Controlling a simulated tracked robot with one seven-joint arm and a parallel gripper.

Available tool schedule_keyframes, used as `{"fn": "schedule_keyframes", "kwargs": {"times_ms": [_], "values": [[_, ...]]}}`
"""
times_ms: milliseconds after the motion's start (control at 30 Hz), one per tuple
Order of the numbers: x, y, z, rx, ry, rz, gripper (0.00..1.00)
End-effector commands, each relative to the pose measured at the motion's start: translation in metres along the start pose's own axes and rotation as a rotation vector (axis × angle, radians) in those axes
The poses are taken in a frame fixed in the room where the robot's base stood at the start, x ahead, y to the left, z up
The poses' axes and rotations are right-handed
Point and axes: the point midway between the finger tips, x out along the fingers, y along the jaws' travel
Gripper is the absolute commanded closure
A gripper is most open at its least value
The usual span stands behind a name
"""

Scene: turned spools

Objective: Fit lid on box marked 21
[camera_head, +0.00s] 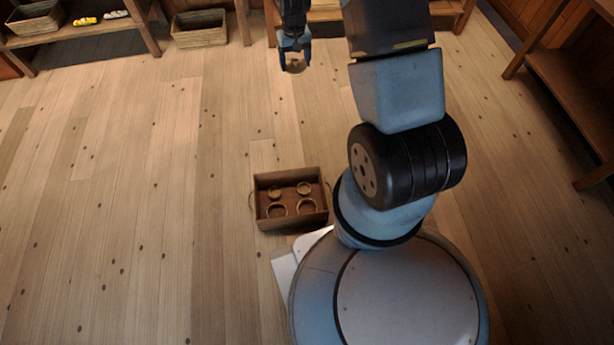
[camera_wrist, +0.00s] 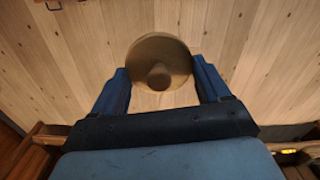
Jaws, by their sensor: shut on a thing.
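My gripper (camera_head: 295,50) is at the top middle of the head view, shut on a round tan lid (camera_head: 295,66). In the wrist view the lid (camera_wrist: 159,58) sits between the two blue fingers of my gripper (camera_wrist: 160,80), with its darker round knob facing the camera. The wooden floor is visible well behind it. I can make out no box marked 21 in either view.
A brown wooden crate (camera_head: 258,205) with several round rings or openings inside stands on the floor beside my base. A wicker basket (camera_head: 199,38) stands at the back left. Shelves line the back and the right side (camera_head: 575,90).

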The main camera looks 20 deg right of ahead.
Motion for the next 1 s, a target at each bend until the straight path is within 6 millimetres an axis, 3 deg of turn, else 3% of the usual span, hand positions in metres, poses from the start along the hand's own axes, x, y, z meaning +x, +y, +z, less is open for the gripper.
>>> {"fn": "schedule_keyframes", "kwargs": {"times_ms": [267,433,567,1000], "values": [[0.002,-0.024,0.0,-0.037,-0.001,-0.001,0.53],[0.022,-0.026,-0.006,-0.02,-0.005,-0.001,0.53],[0.056,-0.028,-0.015,0.014,-0.009,-0.001,0.53],[0.193,-0.031,-0.033,0.15,-0.017,-0.002,0.53]]}}
